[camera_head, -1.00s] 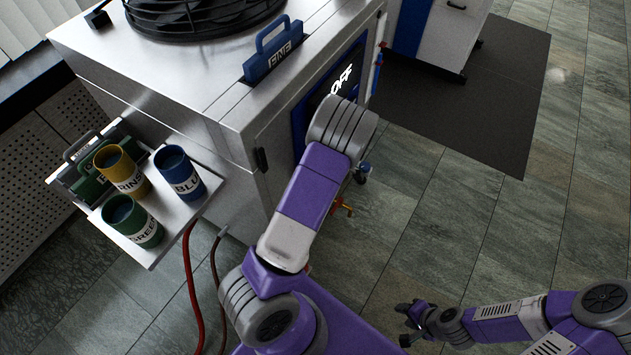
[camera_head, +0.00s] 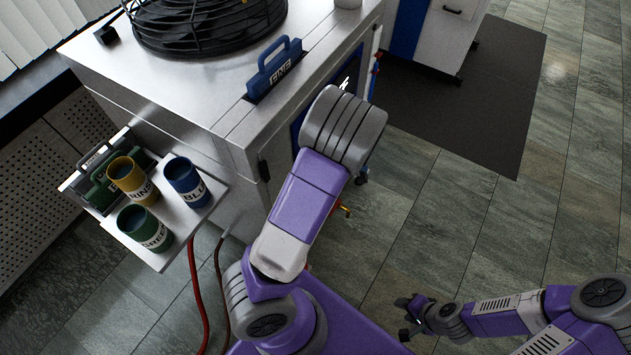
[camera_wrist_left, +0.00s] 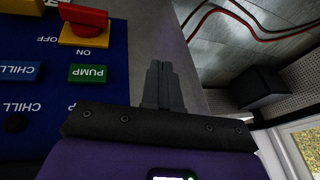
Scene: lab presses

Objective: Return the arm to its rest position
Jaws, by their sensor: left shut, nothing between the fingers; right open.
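My left arm (camera_head: 303,200), purple and grey, reaches up in front of the metal cabinet's panel side in the head view. Its gripper is hidden there behind the forearm. In the left wrist view my left gripper (camera_wrist_left: 164,84) is shut and empty, its fingers together beside the edge of the blue control panel (camera_wrist_left: 108,50). My right gripper (camera_head: 411,316) is open and empty over the tiled floor at the lower right of the head view.
The panel bears a red-yellow knob (camera_wrist_left: 84,25) and a green PUMP button (camera_wrist_left: 88,73). A side shelf (camera_head: 190,219) holds yellow, blue and green cups.

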